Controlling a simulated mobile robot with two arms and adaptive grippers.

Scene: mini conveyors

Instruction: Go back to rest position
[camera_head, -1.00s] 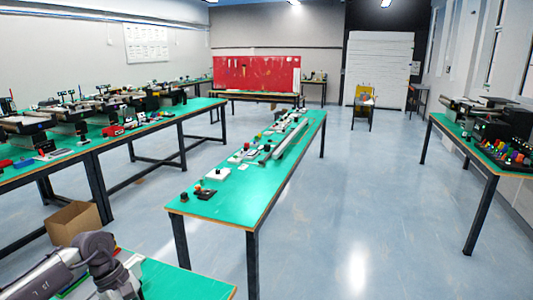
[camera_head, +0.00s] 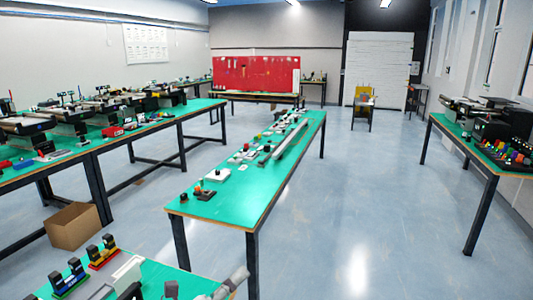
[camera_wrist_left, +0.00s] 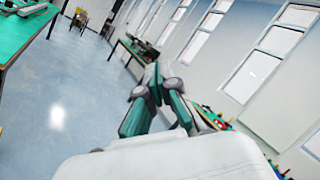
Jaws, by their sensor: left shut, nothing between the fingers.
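My left gripper (camera_wrist_left: 157,75) shows in the left wrist view with its dark fingers brought together and nothing between them. It points out over the open room, toward the floor and the window wall, away from any object. In the head view only a grey part of my left arm shows, low at the bottom edge over the near table (camera_head: 155,268); its fingertips cannot be made out there. My right gripper is not in view.
The near table carries black-and-yellow parts on a red base (camera_head: 103,252) and a white block (camera_head: 127,268). A cardboard box (camera_head: 72,228) stands on the floor at left. A long green table (camera_head: 225,205) runs ahead. The floor (camera_head: 385,220) to its right is clear.

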